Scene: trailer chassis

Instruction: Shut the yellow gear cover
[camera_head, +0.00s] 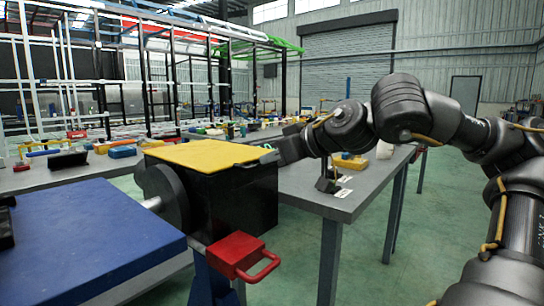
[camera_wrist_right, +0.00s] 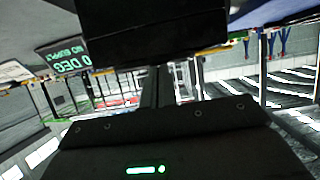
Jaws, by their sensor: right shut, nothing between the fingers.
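The yellow gear cover (camera_head: 208,154) lies about flat across the top of a black box (camera_head: 240,208) in the head view. I see no clear gap under its near edge. My right gripper (camera_head: 268,156) is shut and empty at the cover's right edge; whether it touches the cover I cannot tell. In the right wrist view its closed fingers (camera_wrist_right: 157,88) point at a dark block (camera_wrist_right: 155,32), which looks like the box and hides the yellow top. My left gripper cannot be made out.
A red block with a handle (camera_head: 240,254) sticks out low on the box's front. A blue slab (camera_head: 80,245) lies at the left. A grey table (camera_head: 345,200) with small items stands behind. Green floor is open at the right.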

